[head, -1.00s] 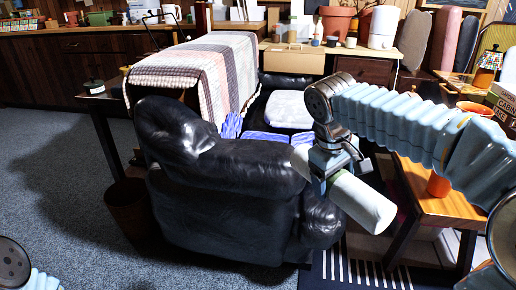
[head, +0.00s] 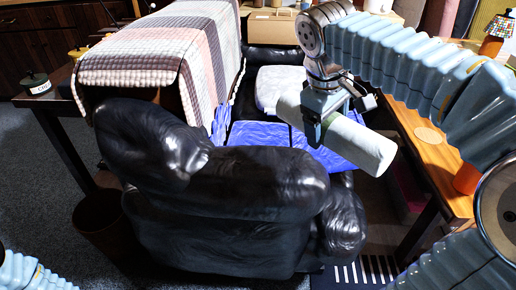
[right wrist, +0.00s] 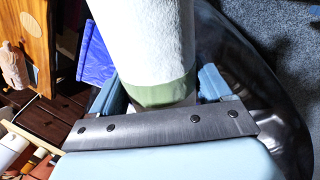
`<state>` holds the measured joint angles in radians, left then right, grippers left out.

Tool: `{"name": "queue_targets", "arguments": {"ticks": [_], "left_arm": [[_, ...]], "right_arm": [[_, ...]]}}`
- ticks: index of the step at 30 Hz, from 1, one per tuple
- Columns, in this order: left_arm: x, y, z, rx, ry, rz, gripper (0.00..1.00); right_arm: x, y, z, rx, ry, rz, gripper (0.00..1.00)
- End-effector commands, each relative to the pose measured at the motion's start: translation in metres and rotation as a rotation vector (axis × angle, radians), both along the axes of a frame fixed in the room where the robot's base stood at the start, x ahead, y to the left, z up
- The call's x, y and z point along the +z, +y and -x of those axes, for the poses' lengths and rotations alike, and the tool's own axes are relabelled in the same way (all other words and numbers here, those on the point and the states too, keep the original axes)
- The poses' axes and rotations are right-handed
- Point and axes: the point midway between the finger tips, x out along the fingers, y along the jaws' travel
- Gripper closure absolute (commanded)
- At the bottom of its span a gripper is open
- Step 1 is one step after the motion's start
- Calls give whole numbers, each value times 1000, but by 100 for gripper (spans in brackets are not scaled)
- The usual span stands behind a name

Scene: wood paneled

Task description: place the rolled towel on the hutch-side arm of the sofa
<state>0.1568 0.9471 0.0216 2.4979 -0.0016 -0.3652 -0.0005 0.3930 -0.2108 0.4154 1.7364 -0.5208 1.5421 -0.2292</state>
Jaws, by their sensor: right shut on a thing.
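The rolled towel, off-white with a green band, is in my right gripper (head: 318,118). In the head view the towel (head: 358,143) slants down to the right, in front of the blue seat in the picture. The black leather sofa (head: 240,205) has its near arm closest to me and its far arm (head: 275,57) at the back. Which arm is on the hutch side I cannot tell. In the right wrist view the towel (right wrist: 145,40) runs away from the jaws, with black leather at the right. My left gripper is outside the frame.
A plaid blanket (head: 165,50) is draped at the sofa's left. A wooden side table (head: 425,150) with an orange cup (head: 467,179) stands at the right. A dark bin (head: 105,220) stands at the left.

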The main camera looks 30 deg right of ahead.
Motion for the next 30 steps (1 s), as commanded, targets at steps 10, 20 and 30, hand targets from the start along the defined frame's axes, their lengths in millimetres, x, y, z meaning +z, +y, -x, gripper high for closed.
{"name": "queue_targets", "arguments": {"ticks": [10, 20, 30], "left_arm": [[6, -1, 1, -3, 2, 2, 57], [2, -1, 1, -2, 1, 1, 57], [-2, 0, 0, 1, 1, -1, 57]], "right_arm": [[-37, 45, -69, 8, 5, -4, 60], [-87, 70, -107, 1, 1, -2, 60], [-125, 74, -116, -1, 2, 0, 60]]}}
